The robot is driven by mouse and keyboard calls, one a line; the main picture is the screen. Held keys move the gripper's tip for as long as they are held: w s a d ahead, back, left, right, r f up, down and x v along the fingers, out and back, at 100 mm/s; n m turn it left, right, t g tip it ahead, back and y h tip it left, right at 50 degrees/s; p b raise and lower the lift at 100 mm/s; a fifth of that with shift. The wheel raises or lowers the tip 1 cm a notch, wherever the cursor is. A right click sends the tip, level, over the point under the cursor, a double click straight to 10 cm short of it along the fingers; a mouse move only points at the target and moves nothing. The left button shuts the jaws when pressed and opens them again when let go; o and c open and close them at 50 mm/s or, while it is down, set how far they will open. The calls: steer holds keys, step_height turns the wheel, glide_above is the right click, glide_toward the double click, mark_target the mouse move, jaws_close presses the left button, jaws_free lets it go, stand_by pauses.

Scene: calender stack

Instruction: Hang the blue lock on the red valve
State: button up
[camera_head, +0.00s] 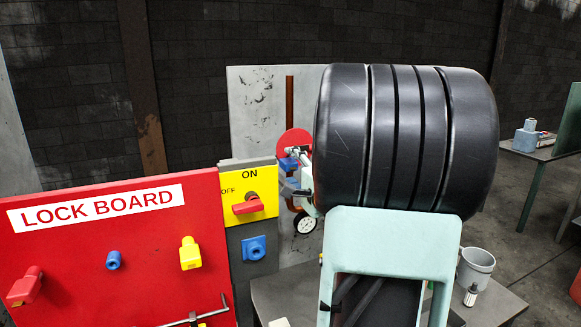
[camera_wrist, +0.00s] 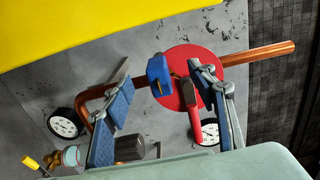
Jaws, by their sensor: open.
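The red valve (camera_wrist: 172,95) is a round disc on a copper pipe, with a red handle at its right side in the wrist view. It also shows at the middle of the head view (camera_head: 293,140), left of a big black roller. The blue lock (camera_wrist: 158,70) is at the disc's left edge in the wrist view, and a small blue patch there shows in the head view (camera_head: 288,163). I cannot tell whether its shackle goes through the valve. My gripper (camera_wrist: 161,66) is open, with a finger on either side of the lock and clear gaps to it.
A red lock board (camera_head: 75,245) at left carries a red lock (camera_head: 25,287), a blue peg (camera_head: 113,260) and a yellow lock (camera_head: 190,254). A yellow switch panel (camera_head: 235,192) stands close left of my gripper. Dial gauges (camera_wrist: 65,126) sit below.

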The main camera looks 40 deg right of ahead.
steer(key=shift+v, duration=2.55)
steer(key=shift+d+f, duration=0.1)
steer(key=shift+d, duration=0.05)
